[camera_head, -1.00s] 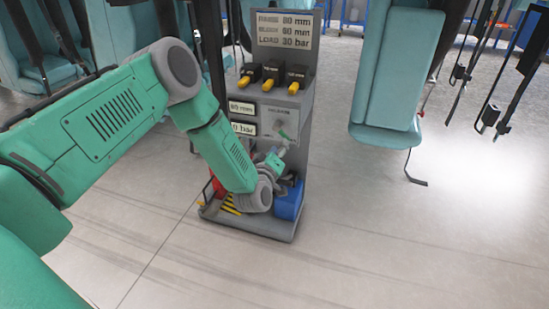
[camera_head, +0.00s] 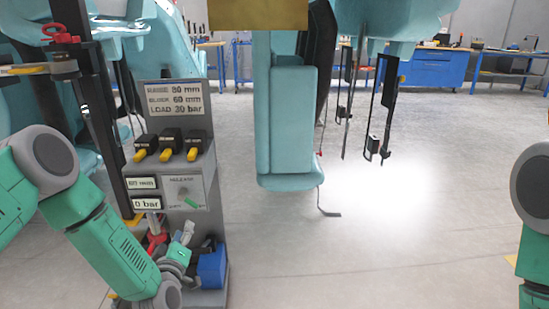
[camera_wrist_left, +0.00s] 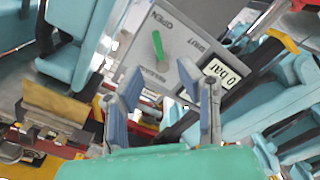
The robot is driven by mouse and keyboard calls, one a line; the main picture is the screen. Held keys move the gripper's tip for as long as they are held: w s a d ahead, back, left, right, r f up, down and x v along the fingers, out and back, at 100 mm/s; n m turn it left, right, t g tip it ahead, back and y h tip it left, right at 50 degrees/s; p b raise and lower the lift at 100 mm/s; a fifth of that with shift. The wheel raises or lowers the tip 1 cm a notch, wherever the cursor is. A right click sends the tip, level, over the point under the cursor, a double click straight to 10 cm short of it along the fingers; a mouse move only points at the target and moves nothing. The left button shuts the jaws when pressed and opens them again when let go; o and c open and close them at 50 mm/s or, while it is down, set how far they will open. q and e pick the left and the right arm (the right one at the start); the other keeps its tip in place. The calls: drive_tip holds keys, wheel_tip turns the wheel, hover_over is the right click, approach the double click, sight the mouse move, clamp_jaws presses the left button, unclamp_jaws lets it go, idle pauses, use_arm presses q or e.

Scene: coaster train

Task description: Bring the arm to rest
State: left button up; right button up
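My left arm (camera_head: 115,245) comes in from the left and hangs bent in front of a grey control console (camera_head: 205,165). My left gripper (camera_head: 184,238) is low in front of the console, below its release panel. In the left wrist view the two fingers of this gripper (camera_wrist_left: 165,105) stand apart with nothing between them. The green release lever (camera_wrist_left: 158,48) shows beyond the fingertips, apart from them; it also shows in the head view (camera_head: 190,203). Part of my right arm (camera_head: 535,190) shows at the right edge; its gripper is out of view.
The console has yellow-tipped levers (camera_head: 168,155), a "0 bar" display (camera_head: 147,203) and a blue box (camera_head: 212,268) at its foot. A teal seat (camera_head: 288,130) hangs right of it. Floor in the middle and right is clear. Blue workbenches (camera_head: 425,72) stand behind.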

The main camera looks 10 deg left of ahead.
use_arm(q)
drive_tip(key=s+d+f+m+g+h, duration=0.4)
drive_tip(key=s+d+f+m, duration=0.1)
drive_tip(key=s+d+f, duration=0.25)
drive_tip(key=s+d+f+m+g+h, duration=0.1)
drive_tip(key=s+f+m+g, duration=0.3)
drive_tip(key=s, duration=0.6)
drive_tip(key=s+d+f+m+g, duration=0.1)
drive_tip(key=s+f+g, duration=0.35)
drive_tip(key=s, duration=0.55)
drive_tip(key=s+a+r+m+g+y, duration=0.1)
drive_tip(key=s+g, duration=0.1)
drive_tip(key=s, duration=0.4)
drive_tip(key=s+a+r+m+g, duration=0.1)
drive_tip(key=s+a+m+g, duration=0.15)
drive_tip(key=s, duration=0.35)
wheel_tip(320, 180, up, 13)
drive_tip(key=n+p, duration=0.1)
drive_tip(key=p, duration=1.2)
drive_tip(key=shift+w+d+f, duration=0.2)
drive_tip(key=shift+w+d, duration=0.25)
drive_tip(key=shift+w+f, duration=0.1)
